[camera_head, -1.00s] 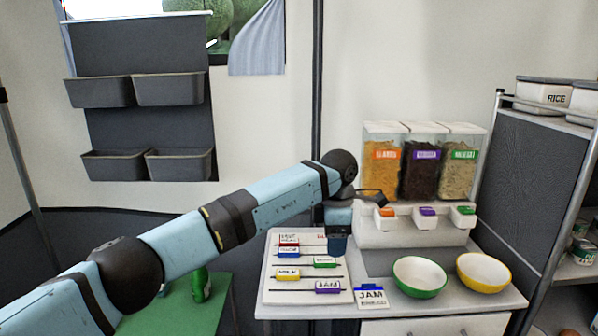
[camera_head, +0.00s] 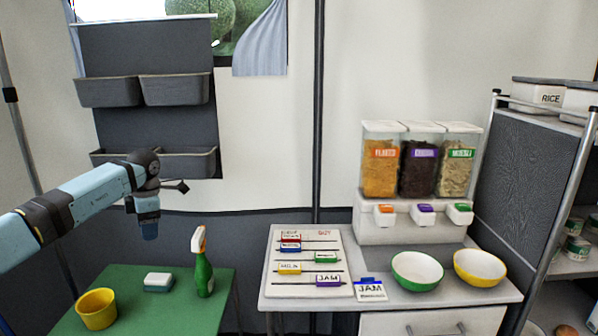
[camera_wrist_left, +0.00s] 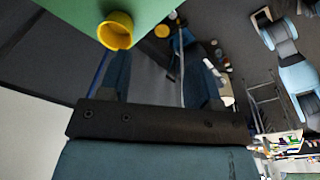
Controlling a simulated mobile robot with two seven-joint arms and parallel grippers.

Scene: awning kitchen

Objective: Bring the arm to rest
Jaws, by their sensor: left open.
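My left arm comes in from the left in the head view. Its gripper (camera_head: 149,231) hangs in the air, pointing down, above and behind the green table. Nothing is seen held in it. The left wrist view shows the gripper's dark bar and blue fingers (camera_wrist_left: 160,88) spread apart, with no object between them. My right gripper does not show in either view.
The green table (camera_head: 150,313) bears a yellow cup (camera_head: 97,309), a sponge-like block (camera_head: 158,282) and a green spray bottle (camera_head: 203,270). The counter right holds a label board (camera_head: 307,262), JAM tag (camera_head: 370,289), green bowl (camera_head: 417,272), yellow bowl (camera_head: 481,269) and dispensers (camera_head: 417,165).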

